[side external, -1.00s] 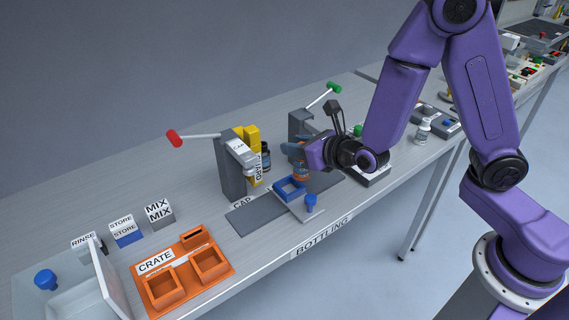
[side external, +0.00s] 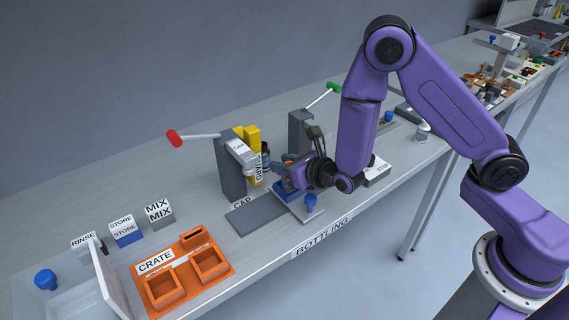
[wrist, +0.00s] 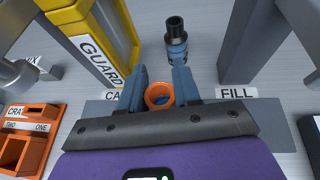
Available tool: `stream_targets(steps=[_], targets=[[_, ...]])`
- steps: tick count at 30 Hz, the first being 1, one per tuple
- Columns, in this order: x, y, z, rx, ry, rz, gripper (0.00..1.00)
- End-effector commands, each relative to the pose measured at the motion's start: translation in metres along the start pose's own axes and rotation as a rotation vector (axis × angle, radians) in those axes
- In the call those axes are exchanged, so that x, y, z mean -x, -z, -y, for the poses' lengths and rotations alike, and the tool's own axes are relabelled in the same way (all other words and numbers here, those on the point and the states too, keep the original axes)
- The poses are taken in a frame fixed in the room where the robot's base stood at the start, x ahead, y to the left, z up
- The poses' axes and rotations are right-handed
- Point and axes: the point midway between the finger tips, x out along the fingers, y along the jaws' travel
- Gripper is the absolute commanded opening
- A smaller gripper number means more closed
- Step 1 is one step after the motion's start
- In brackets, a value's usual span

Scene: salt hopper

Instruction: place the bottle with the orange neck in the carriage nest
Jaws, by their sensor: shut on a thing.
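The bottle with the orange neck (wrist: 159,96) is between my gripper's fingers (wrist: 160,74) in the wrist view; I look down on its round orange rim, and its body is hidden. My gripper (side external: 287,174) is shut on it. In the side external view the bottle is mostly hidden by my gripper. The blue carriage nest (side external: 284,194) is right under my gripper, on the grey carriage plate with a blue knob (side external: 310,202). I cannot tell whether the bottle's base touches the nest floor. The nest is hidden in the wrist view.
A dark bottle with a black top (wrist: 175,40) stands just beyond my fingers. The yellow guard (wrist: 95,35) and grey CAP post (side external: 231,165) are to the left, the grey FILL post (wrist: 250,40) to the right. An orange crate (side external: 187,270) lies at front left.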

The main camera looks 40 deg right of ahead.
Motion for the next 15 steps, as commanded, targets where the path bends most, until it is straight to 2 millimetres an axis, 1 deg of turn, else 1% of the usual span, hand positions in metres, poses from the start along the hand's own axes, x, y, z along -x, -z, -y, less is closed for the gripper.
stream_targets(steps=[8, 9, 11, 15], targets=[[-0.001, 0.0026, 0.0, 0.001, 0.0, -0.001, 0.01], [-0.0011, 0.0029, 0.0, 0.001, 0.0, -0.001, 0.39], [-0.001, 0.0026, 0.0, 0.0, 0.0, -0.001, 0.58], [-0.001, 0.0026, 0.0001, 0.0, 0.0, -0.001, 0.58]])
